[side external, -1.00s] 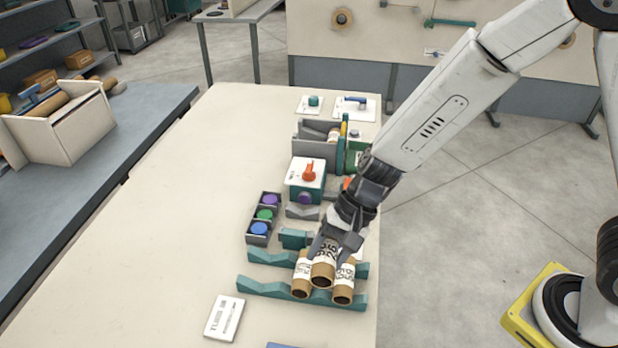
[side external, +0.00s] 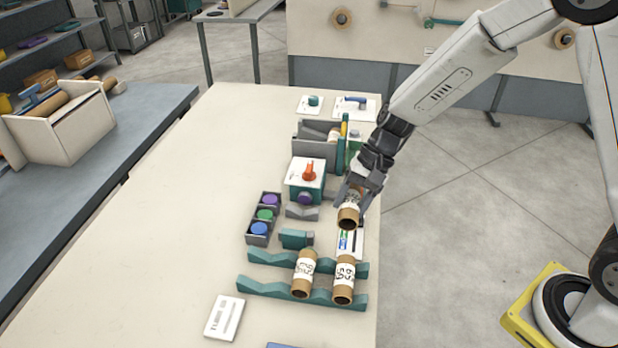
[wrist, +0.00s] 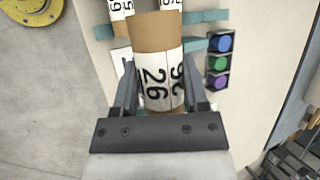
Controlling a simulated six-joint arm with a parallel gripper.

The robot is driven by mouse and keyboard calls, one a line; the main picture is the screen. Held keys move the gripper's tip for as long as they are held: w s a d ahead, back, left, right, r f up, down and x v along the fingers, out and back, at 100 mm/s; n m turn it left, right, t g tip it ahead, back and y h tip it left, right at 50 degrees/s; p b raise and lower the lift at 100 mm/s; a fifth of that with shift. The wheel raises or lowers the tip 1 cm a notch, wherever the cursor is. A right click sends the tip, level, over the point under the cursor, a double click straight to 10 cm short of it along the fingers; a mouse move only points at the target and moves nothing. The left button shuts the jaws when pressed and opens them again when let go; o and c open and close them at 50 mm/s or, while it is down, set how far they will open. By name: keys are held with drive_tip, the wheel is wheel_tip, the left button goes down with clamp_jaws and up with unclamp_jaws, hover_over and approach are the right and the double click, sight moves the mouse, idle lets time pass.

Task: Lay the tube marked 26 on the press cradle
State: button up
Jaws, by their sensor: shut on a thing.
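My gripper (side external: 354,192) is shut on a brown cardboard tube (side external: 348,217) with a white label. In the wrist view, the label of this tube (wrist: 160,80) reads 26, and it sits between the fingers of my gripper (wrist: 160,88). The tube is held in the air behind the teal rack, right of the machine. A small grey V-shaped cradle (side external: 302,213) stands empty in front of the teal and white machine (side external: 305,180) with an orange lever. It looks like the press cradle, left of the held tube.
Two other labelled tubes, one (side external: 303,275) left and one (side external: 344,280) right, lie on the teal notched rack (side external: 262,288). A grey box with coloured buttons (side external: 263,218) stands left of the machine. A white card (side external: 225,318) lies at the front. The table's left side is clear.

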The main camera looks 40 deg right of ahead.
drive_tip(key=shift+w, duration=0.1)
drive_tip(key=shift+w+a+f, duration=0.45)
drive_tip(key=shift+w+f, duration=1.1)
drive_tip(key=shift+w, duration=0.6)
drive_tip(key=shift+w+a+f, duration=0.5)
drive_tip(key=shift+w+f, duration=1.1)
drive_tip(key=shift+w, duration=0.6)
drive_tip(key=shift+w+a+f, duration=0.45)
drive_tip(key=shift+w+f, duration=1.1)
drive_tip(key=shift+w, duration=0.6)
drive_tip(key=shift+w+f, duration=0.15)
drive_tip(key=shift+f, duration=0.1)
drive_tip(key=shift+w+f, duration=0.1)
drive_tip(key=shift+f, duration=1.45)
drive_tip(key=shift+f, duration=0.6)
